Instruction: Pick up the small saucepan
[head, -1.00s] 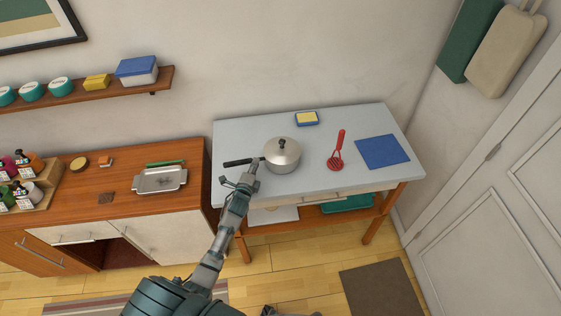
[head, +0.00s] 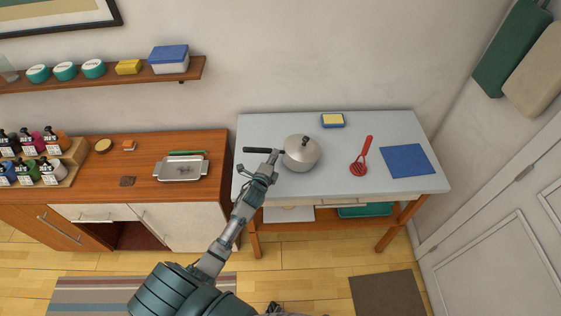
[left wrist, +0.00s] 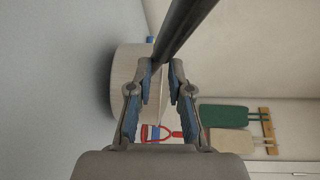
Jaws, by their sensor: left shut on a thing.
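The small saucepan (head: 301,156) is silver with a domed lid, a dark lid knob and a long black handle (head: 256,150). It is upright over the left part of the grey table; I cannot tell whether its base touches the top. My left gripper (head: 273,157) reaches it from the front left and is shut on the handle near the pan's body. In the left wrist view, the handle (left wrist: 187,25) passes between the gripper's fingertips (left wrist: 161,72), with the saucepan's pale side (left wrist: 126,80) just beyond. My right gripper cannot be made out.
The grey table (head: 330,182) also bears a yellow-blue sponge (head: 332,120), a red masher (head: 361,160) and a blue mat (head: 407,160). A wooden cabinet with a metal tray (head: 181,170) stands to the left. The table between saucepan and masher is clear.

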